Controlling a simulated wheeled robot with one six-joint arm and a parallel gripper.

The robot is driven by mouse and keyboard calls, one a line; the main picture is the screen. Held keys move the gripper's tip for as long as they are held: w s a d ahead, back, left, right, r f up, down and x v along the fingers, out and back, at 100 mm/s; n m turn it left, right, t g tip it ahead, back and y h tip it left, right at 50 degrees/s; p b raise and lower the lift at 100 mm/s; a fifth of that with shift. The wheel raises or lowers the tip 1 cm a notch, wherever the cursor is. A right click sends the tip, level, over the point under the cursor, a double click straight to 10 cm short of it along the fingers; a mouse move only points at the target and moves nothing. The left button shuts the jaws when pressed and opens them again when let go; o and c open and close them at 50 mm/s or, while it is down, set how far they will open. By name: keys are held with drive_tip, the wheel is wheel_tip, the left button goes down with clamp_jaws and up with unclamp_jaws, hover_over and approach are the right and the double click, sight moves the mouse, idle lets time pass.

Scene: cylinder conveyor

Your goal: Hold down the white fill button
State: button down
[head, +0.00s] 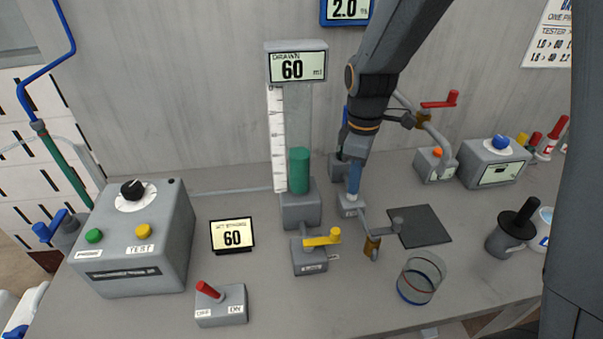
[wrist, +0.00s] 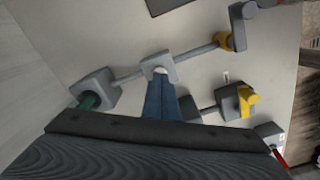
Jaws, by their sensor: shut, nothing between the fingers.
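The white fill button (wrist: 160,71) shows at the tips of my fingers in the wrist view, on top of a small pale grey housing (head: 347,211). In the head view my fingers cover the button. My gripper (head: 353,190) is shut and empty, pointing down with its blue fingertips together. In the wrist view the fingertips (wrist: 162,82) reach the button's place and overlap it. I cannot tell whether they touch it or how far it is pressed. The display (head: 292,68) on the column reads "DRAWN 60 ml".
A green cylinder (head: 299,171) stands left of my fingers. A yellow-handled valve (head: 321,239) is in front, and pipes run beside the housing. A small display (head: 232,235) reads 60. A clear beaker (head: 421,278) and dark pad (head: 420,226) lie to the right.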

drive_tip(key=shift+f+b, duration=0.3)
drive_tip(key=shift+f, duration=0.45)
drive_tip(key=shift+r, duration=0.1)
idle(2.2)
drive_tip(key=shift+r+p, duration=3.05)
drive_tip(key=shift+r, duration=0.45)
drive_tip(key=shift+f, duration=0.1)
